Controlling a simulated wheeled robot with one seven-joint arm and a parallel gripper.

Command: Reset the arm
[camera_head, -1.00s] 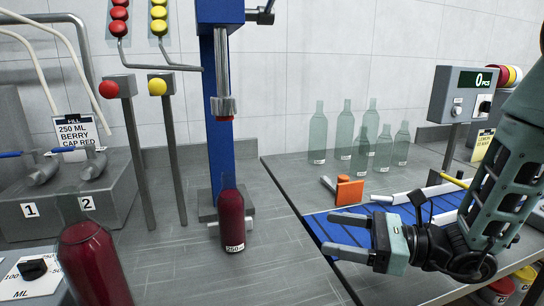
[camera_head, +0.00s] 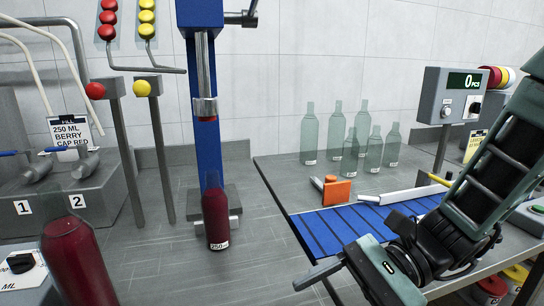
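My gripper (camera_head: 338,272) is at the lower right, in front of the blue conveyor belt (camera_head: 335,230) and above the bench's front edge. One finger shows, pointing left; the other finger is hidden or out of view, so its opening cannot be seen. No object shows at the finger. My arm (camera_head: 480,190) comes in from the right edge, bent at the wrist.
A red-filled bottle (camera_head: 216,217) stands under the blue capping press (camera_head: 206,140). Another red bottle (camera_head: 76,262) is at the lower left. Several empty bottles (camera_head: 336,132) stand behind the orange-paddled gate (camera_head: 338,191). A counter box (camera_head: 456,95) reads 0. Grey bench between is clear.

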